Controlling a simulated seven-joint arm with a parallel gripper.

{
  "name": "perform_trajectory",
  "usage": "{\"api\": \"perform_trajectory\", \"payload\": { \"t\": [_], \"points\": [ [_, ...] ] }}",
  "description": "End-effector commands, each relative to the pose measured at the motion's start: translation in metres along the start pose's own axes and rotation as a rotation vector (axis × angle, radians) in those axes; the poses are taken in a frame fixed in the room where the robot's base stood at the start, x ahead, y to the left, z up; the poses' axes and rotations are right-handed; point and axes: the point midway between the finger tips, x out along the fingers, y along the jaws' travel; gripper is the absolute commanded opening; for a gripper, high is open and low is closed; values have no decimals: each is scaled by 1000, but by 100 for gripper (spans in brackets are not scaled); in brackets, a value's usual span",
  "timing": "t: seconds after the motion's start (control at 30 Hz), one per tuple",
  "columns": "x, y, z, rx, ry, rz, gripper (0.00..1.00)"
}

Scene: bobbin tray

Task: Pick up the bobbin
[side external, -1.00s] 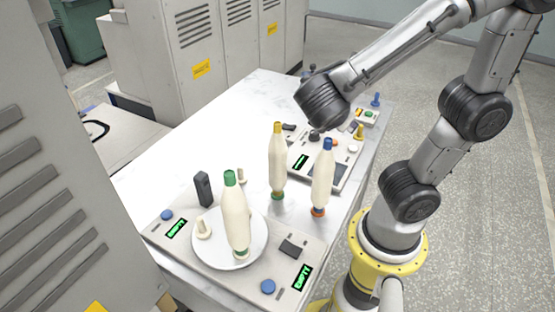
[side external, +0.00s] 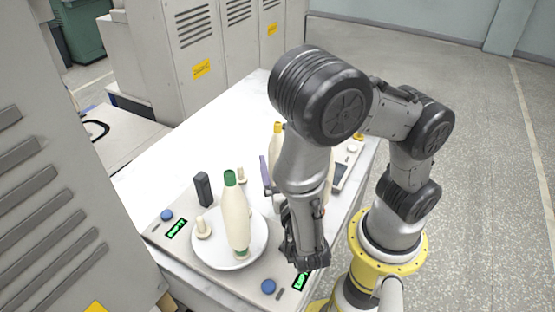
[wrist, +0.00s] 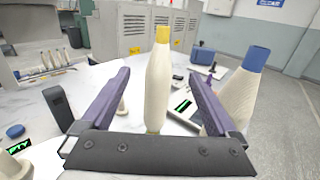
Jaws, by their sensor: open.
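A cream bobbin with a yellow top (side external: 277,148) stands upright on the table, partly hidden by my arm in the side view. In the wrist view the yellow-topped bobbin (wrist: 157,90) shows upright between the two purple fingers of my gripper (wrist: 159,72), which are open and not visibly touching it. A cream bobbin with a green top (side external: 236,215) stands on a round white plate (side external: 213,259). A bobbin with a blue top (wrist: 237,97) stands outside the right finger in the wrist view. My arm hides most of it in the side view.
A dark upright block (side external: 202,189) and short cream pegs (side external: 203,227) are near the plate. A panel with blue buttons (side external: 268,286) and green displays lies around it. The white table (side external: 190,145) is clear toward the back left. Grey cabinets (side external: 175,60) stand behind.

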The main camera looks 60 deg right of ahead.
Motion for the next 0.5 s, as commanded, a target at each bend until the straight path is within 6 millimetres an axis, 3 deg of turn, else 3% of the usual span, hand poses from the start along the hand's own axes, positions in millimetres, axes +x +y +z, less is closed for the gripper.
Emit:
{"api": "perform_trajectory", "payload": {
  "t": [0.1,0.2,0.5],
  "points": [
    [0,0,-34,-7,-2,0,94],
    [0,0,-50,-2,-1,-1,94],
    [12,0,-59,4,0,-5,94]
  ]
}}
